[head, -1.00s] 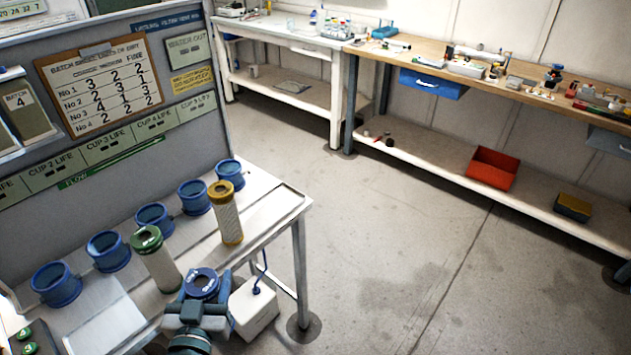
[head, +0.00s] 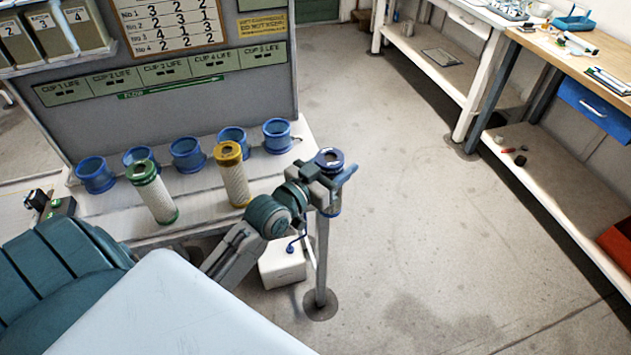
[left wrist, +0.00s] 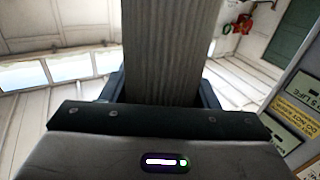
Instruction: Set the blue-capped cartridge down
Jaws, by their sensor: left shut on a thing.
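The blue-capped cartridge (head: 329,159) is in my left gripper (head: 331,180), beyond the right end of the white bench (head: 205,207) in the head view. Its blue cap points up; the gripper hides much of its body. In the left wrist view its ribbed grey body (left wrist: 170,50) stands between the fingers. A green-capped cartridge (head: 155,195) and a yellow-capped cartridge (head: 234,178) stand upright on the bench, left of the gripper. My right gripper is not in view.
Several blue cups (head: 186,155) stand in a row along the back of the bench, below a grey panel (head: 200,110). A white box (head: 283,265) lies below the bench's right end. A wooden workbench (head: 560,60) stands far right, with clear floor between.

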